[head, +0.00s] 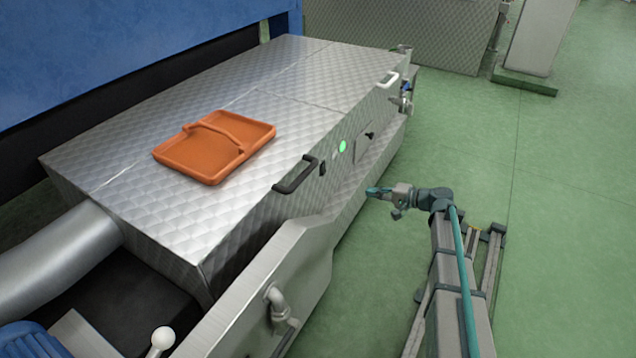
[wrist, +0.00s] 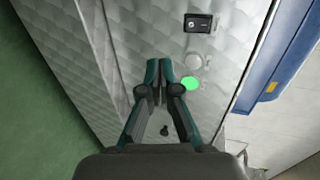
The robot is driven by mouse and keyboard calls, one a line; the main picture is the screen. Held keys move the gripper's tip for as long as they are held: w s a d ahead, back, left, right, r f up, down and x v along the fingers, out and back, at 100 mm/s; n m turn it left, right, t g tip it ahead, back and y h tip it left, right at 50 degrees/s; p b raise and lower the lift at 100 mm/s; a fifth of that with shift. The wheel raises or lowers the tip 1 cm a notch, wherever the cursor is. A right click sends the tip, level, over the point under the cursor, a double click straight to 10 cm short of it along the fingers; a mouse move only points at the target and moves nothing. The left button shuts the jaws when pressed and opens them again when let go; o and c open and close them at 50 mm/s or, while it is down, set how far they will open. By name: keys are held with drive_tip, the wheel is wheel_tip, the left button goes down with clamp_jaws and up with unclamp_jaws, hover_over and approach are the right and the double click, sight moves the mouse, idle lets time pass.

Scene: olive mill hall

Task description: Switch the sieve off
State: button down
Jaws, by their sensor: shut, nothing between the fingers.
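The steel quilted machine (head: 300,110) has controls on its side panel. A green lamp (head: 342,146) glows there, and it also shows in the wrist view (wrist: 190,83). A black rocker switch (wrist: 198,22) sits beyond it, with a pale round button or lamp (wrist: 196,60) between them. A black knob (wrist: 164,131) lies partly between my fingers in the picture; it shows in the head view (head: 370,135). My gripper (wrist: 158,66) is shut and empty, facing the panel, apart from it in the head view (head: 370,192). No label naming the sieve is readable.
An orange tray (head: 215,146) rests on the machine's top. A pipe fitting (head: 279,305) juts from the nearer steel trough. Green floor (head: 560,190) to the right is clear.

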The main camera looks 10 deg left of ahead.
drive_tip(key=r, duration=0.1)
drive_tip(key=w+a+r+y, duration=0.1)
drive_tip(key=r, duration=0.1)
drive_tip(key=shift+w+a+r+t+y, duration=0.1)
drive_tip(key=shift+w+a+t+y, duration=0.1)
drive_tip(key=shift+t+y, duration=0.1)
drive_tip(key=b, duration=0.4)
approach(325, 171)
drive_tip(key=x, duration=0.5)
drive_tip(key=shift+w+a, duration=0.15)
drive_tip(key=shift+w, duration=0.1)
drive_tip(key=shift+b+x, duration=0.4)
drive_tip(key=shift+x, duration=0.45)
drive_tip(key=shift+a, duration=0.1)
